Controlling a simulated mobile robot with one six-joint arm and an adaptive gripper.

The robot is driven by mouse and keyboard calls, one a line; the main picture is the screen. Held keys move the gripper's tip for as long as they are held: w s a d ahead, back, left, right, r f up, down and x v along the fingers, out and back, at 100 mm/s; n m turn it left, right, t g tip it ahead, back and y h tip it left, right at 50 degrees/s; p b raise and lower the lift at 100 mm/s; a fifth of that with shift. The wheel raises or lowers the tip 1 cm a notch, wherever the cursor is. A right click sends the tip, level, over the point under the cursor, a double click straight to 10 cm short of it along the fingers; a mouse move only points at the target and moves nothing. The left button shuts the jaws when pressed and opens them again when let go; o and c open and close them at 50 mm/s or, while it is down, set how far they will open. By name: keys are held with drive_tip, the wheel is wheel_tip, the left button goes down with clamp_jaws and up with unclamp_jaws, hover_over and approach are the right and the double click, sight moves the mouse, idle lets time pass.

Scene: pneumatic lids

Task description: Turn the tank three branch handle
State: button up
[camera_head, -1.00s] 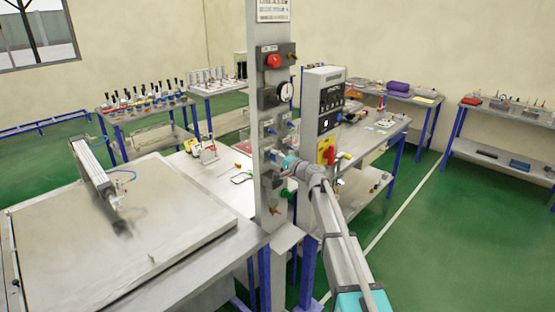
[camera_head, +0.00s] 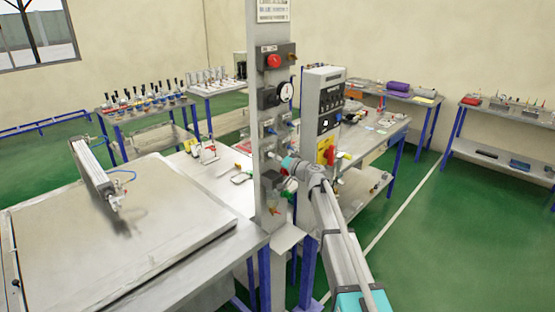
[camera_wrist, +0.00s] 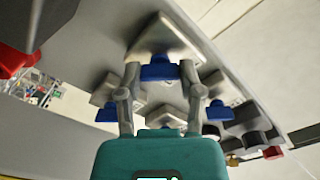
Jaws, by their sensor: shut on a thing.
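In the wrist view a blue branch handle (camera_wrist: 159,72) sits between the fingertips of my gripper (camera_wrist: 160,68), on a pale valve body (camera_wrist: 165,40). The fingers are shut on this handle. Two more blue handles stand outside the fingers, one at the left (camera_wrist: 120,114) and one at the right (camera_wrist: 219,111). No label shows which one is for tank three. In the head view my gripper (camera_head: 281,160) is at the grey upright panel (camera_head: 264,95), below a gauge (camera_head: 285,92); its fingertips and the held handle are too small to make out clearly.
A red button (camera_head: 273,61) sits high on the panel. A control box (camera_head: 323,95) with a red and yellow switch (camera_head: 326,152) stands close right of my gripper. A flat-topped bench (camera_head: 110,235) with a cylinder (camera_head: 95,168) is at left. Green floor is free at right.

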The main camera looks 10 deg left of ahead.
idle(0.4)
drive_tip(key=o, duration=1.1)
drive_tip(key=shift+a, duration=0.1)
drive_tip(key=shift+o, duration=0.2)
drive_tip(key=shift+s+d, duration=0.15)
drive_tip(key=shift+d, duration=0.1)
drive_tip(key=v, duration=1.1)
drive_tip(key=shift+s+d, duration=0.15)
drive_tip(key=shift+s, duration=0.05)
